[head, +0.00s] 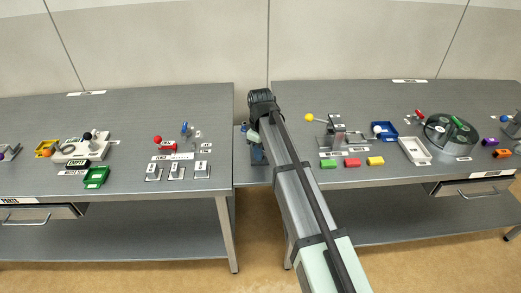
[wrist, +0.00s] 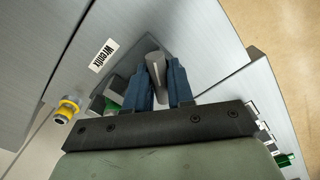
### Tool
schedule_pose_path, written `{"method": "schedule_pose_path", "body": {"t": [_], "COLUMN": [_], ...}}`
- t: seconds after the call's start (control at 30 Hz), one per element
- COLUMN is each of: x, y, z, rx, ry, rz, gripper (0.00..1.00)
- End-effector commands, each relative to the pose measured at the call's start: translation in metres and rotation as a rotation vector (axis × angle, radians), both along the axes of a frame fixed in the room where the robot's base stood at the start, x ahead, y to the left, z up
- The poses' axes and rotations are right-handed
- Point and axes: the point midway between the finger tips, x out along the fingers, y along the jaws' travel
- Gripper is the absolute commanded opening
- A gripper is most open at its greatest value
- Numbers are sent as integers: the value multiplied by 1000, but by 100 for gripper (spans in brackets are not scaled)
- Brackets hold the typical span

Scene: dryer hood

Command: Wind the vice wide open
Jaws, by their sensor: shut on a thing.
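My gripper (wrist: 160,80) shows in the wrist view, its two blue fingers closed around a grey rod (wrist: 155,68). The rod looks like part of the vice's handle, but the pictures do not show this for sure. In the head view my gripper (head: 257,156) is at the gap between the two tables, largely behind my arm. The vice body and its jaws cannot be made out there, so their opening cannot be told. In the wrist view a grey and green part (wrist: 115,92) shows just left of the fingers.
A yellow-ringed knob (wrist: 66,110) and a label (wrist: 103,55) are left of my gripper. The left table (head: 115,110) carries switches and a green tray (head: 96,178).

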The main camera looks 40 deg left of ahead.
Motion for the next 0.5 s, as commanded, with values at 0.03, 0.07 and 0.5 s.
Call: {"method": "schedule_pose_path", "body": {"t": [0.03,0.07,0.5], "x": [0,0,0], "y": [0,0,0], "z": [0,0,0], "rx": [0,0,0], "ry": [0,0,0], "rz": [36,58,137], "gripper": [0,0,0]}}
